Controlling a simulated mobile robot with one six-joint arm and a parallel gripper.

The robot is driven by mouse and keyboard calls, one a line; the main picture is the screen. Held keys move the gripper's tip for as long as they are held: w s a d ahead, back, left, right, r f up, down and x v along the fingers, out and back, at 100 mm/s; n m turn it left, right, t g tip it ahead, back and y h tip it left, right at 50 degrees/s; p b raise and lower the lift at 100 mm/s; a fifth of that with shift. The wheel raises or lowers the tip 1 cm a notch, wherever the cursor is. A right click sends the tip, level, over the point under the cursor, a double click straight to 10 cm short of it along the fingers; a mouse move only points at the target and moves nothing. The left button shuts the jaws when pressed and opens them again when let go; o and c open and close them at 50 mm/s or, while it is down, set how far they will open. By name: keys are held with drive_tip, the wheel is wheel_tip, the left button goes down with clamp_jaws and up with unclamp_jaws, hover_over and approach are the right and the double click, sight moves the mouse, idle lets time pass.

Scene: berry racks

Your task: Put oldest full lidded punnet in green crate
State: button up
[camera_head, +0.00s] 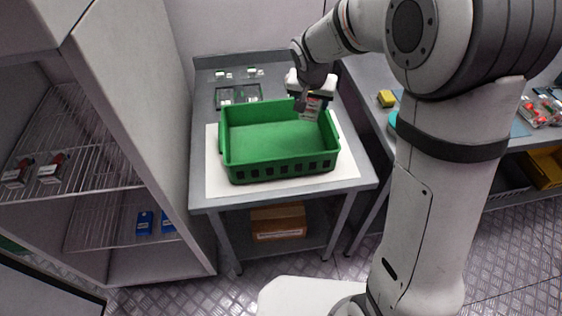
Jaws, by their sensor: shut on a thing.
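The green crate (235,172) stands on a white mat on the small grey table and its visible floor is empty. My gripper (308,98) is at the crate's back right corner, shut on a clear punnet (312,108) with red contents and a pale label. The punnet appears to hang over the crate's back right part, tilted; its height above the crate floor cannot be told. Its lid and any date are too small to make out. Two more punnets with red contents, a left one (18,172) and a right one (52,168), sit on a wire shelf at left.
A white mat (215,187) lies under the crate. Small clear items and a dark tray (222,97) lie behind it. An open cabinet (130,120) stands left. A right counter holds a yellow block (386,98) and several red-filled punnets (540,110). A cardboard box (278,222) is below.

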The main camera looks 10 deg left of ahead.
sight(298, 141)
drive_tip(key=a+f+b, duration=0.1)
drive_tip(key=f, duration=0.3)
drive_tip(key=a+f, duration=0.1)
drive_tip(key=f, duration=0.3)
drive_tip(key=a+f+b, duration=0.1)
drive_tip(key=f, duration=0.3)
drive_tip(key=shift+s+f+b, duration=0.35)
drive_tip(key=shift+s, duration=0.05)
drive_tip(key=shift+f+b, duration=0.25)
drive_tip(key=shift+b, duration=0.05)
drive_tip(key=o, duration=1)
drive_tip(key=shift+r, duration=0.1)
drive_tip(key=shift+o, duration=0.2)
